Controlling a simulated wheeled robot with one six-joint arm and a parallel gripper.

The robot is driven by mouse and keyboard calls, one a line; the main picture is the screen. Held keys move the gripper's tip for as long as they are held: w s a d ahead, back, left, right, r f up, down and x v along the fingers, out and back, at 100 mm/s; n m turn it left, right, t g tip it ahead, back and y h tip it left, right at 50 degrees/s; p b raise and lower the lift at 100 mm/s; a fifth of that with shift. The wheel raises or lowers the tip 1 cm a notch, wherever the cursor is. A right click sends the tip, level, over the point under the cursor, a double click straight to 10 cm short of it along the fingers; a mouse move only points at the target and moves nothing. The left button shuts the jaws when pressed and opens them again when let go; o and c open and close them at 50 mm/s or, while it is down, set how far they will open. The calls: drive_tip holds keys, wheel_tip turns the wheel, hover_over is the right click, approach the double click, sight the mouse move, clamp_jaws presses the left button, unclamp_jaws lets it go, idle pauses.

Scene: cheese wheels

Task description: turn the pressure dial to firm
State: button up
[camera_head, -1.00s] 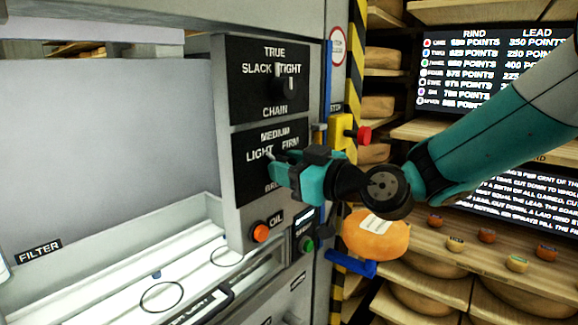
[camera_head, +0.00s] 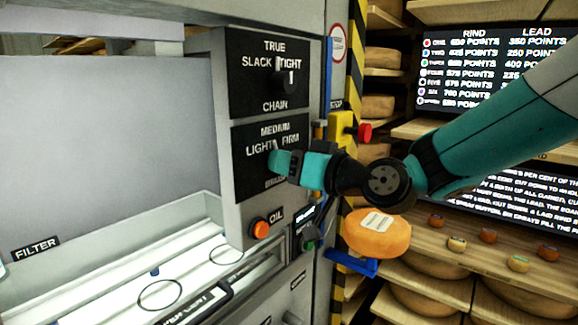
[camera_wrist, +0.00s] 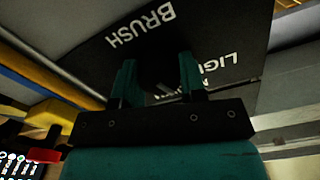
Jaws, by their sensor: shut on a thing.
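The pressure dial sits on a black panel (camera_head: 248,150) marked LIGHT, MEDIUM and FIRM, with BRUSH below. In the head view my gripper (camera_head: 278,160) covers most of the dial.
A SLACK, TRUE, TIGHT chain dial (camera_head: 285,82) is just above. An orange OIL button (camera_head: 260,228) is below. A yellow box with a red button (camera_head: 364,133) and an orange cheese wheel (camera_head: 378,238) stand near my wrist on the right.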

drive_tip(key=m, duration=0.6)
drive_tip(key=shift+m+p, duration=0.3)
drive_tip(key=shift+p, duration=0.05)
drive_tip(key=m+p, duration=0.2)
drive_tip(key=m, duration=0.4)
drive_tip(key=shift+f, duration=0.1)
drive_tip(key=o, duration=0.9)
